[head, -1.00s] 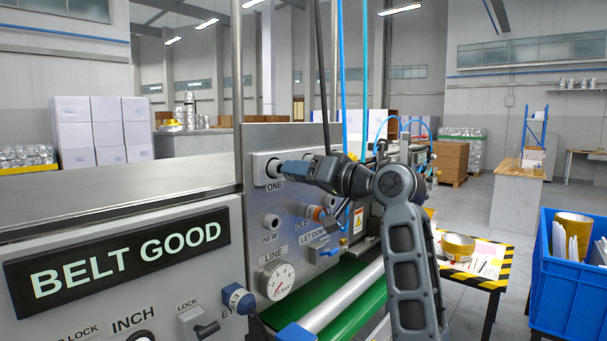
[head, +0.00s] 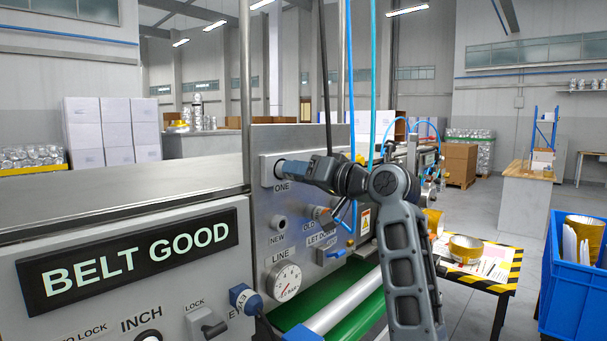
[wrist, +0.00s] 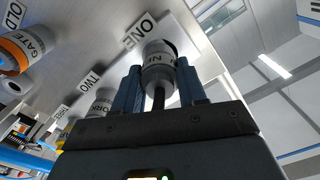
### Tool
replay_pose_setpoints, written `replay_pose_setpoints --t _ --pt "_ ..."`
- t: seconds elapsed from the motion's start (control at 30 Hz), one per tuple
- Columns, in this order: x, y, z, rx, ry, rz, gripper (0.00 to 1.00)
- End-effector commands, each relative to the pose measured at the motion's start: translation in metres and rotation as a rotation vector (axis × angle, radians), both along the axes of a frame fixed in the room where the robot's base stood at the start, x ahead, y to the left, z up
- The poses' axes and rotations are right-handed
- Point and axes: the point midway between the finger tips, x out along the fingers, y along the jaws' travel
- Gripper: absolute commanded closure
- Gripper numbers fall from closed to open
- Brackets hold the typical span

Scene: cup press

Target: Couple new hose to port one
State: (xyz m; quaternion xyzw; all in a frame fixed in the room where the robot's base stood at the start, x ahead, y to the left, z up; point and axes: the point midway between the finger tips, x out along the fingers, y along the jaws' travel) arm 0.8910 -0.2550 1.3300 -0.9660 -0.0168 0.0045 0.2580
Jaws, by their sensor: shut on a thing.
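The NEW holder (head: 279,223) stands bare below.
An orange-banded coupling marked GATE (wrist: 22,50) sits at the OLD holder. A WORK coupling (wrist: 100,102) is at port two. Blue and black hoses hang close to my arm. The LINE gauge (head: 285,281) is below. A striped table (head: 499,268) and blue crate (head: 575,285) stand at right.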

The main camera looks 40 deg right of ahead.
Motion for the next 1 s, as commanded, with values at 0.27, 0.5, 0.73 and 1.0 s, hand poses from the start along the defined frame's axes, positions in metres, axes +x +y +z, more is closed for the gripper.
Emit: replay_pose_setpoints --t 0.27,0.5,0.73,1.0 --pt "0.001 0.000 0.000 0.000 0.000 0.000 0.40" --pt "0.001 0.000 0.000 0.000 0.000 0.000 0.29" --pt "-0.007 -0.001 -0.001 -0.001 0.000 -0.001 0.29" --pt "-0.050 -0.002 -0.002 -0.001 -0.001 -0.003 0.29"
